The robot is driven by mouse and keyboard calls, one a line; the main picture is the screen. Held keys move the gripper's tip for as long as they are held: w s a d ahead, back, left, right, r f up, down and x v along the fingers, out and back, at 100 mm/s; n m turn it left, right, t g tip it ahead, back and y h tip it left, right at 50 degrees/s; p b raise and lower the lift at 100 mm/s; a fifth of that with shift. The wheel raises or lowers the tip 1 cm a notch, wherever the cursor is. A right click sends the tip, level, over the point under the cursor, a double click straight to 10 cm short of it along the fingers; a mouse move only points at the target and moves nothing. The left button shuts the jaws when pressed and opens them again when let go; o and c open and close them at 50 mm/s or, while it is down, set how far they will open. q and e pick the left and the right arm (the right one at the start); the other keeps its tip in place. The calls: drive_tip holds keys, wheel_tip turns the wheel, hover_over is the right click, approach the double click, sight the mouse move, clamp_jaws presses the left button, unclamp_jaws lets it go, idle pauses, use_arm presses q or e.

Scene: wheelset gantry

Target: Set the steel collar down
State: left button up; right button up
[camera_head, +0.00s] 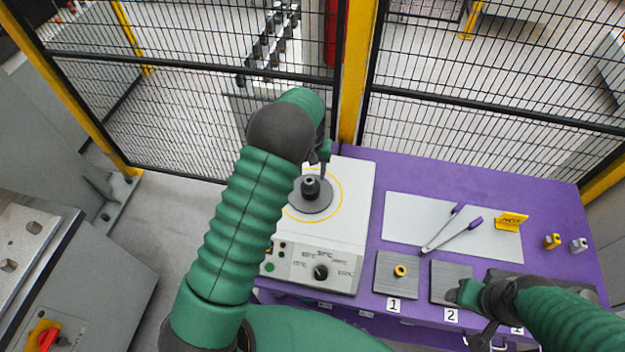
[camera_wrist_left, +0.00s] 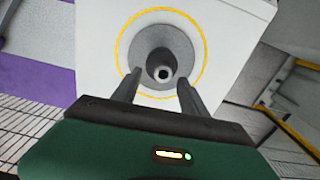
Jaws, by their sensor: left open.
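A dark grey cylindrical piece with a bore, which looks like the steel collar (camera_head: 311,184), stands upright on the round grey plate (camera_head: 306,206) of a white heater (camera_head: 354,194).
The purple bench (camera_head: 372,169) holds a yellow ring on pad 1 (camera_head: 396,286), pad 2 (camera_head: 447,271), purple-tipped tongs (camera_head: 451,231) on a grey sheet, a yellow sign (camera_head: 511,221) and small yellow (camera_head: 552,241) and silver (camera_head: 578,245) pieces. Mesh fencing (camera_head: 500,115) stands behind.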

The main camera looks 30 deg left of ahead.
sight(309, 181)
use_arm(q)
wheel_tip(309, 181, up, 8)
drive_tip(key=b, duration=0.1)
drive_tip(key=shift+f, duration=0.2)
drive_tip(key=shift+a+b, duration=0.2)
drive_tip(key=shift+b, duration=0.1)
drive_tip(key=shift+s, duration=0.15)
idle(0.8)
